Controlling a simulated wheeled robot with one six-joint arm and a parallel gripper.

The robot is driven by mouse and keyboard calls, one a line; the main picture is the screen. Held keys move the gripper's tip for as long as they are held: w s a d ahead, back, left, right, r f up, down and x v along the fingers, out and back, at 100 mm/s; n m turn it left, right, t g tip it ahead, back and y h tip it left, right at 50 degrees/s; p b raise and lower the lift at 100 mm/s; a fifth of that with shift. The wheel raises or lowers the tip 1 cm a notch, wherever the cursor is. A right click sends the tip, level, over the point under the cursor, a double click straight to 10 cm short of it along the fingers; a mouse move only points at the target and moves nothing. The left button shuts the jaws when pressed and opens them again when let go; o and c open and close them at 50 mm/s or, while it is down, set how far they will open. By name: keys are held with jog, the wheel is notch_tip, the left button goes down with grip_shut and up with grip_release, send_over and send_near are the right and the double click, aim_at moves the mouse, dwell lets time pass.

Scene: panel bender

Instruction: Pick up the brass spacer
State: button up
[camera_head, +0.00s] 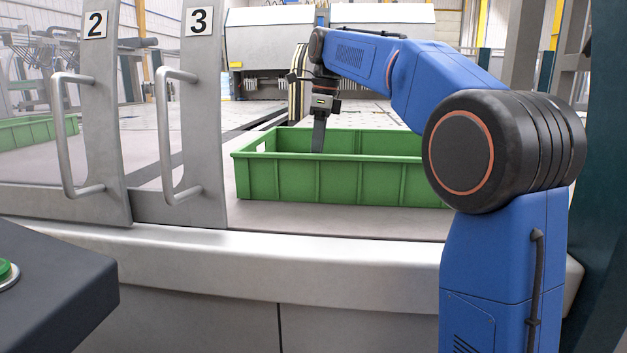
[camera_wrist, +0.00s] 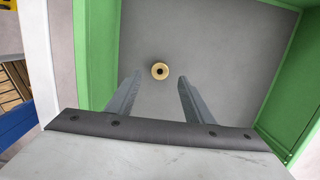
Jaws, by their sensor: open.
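The brass spacer (camera_wrist: 160,71) is a small gold ring with a dark hole, lying on the grey floor of a green crate. In the wrist view it shows between the lines of my two fingers and a little beyond their tips. My gripper (camera_wrist: 157,85) is open and empty, with its fingers apart on either side of that line. In the head view my gripper (camera_head: 318,150) points down into the green crate (camera_head: 300,184), towards its left part. The crate's front wall hides the spacer there.
Two grey doors marked 2 (camera_head: 97,100) and 3 (camera_head: 198,100), with bar handles, stand left of the crate. A metal sill (camera_head: 250,262) runs in front. Another green crate (camera_head: 30,132) shows behind door glass. A dark panel with a green button (camera_head: 8,270) is at lower left.

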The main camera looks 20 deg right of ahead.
jog(key=shift+w+a+f, duration=0.1)
jog(key=shift+a+f, duration=0.05)
jog(key=shift+f, duration=1.2)
jog(key=shift+a+f, duration=0.15)
jog(key=shift+f, duration=1.2)
jog(key=shift+c, duration=0.2)
jog(key=c, duration=1.1)
jog(key=shift+c, duration=0.2)
jog(key=shift+r, duration=0.15)
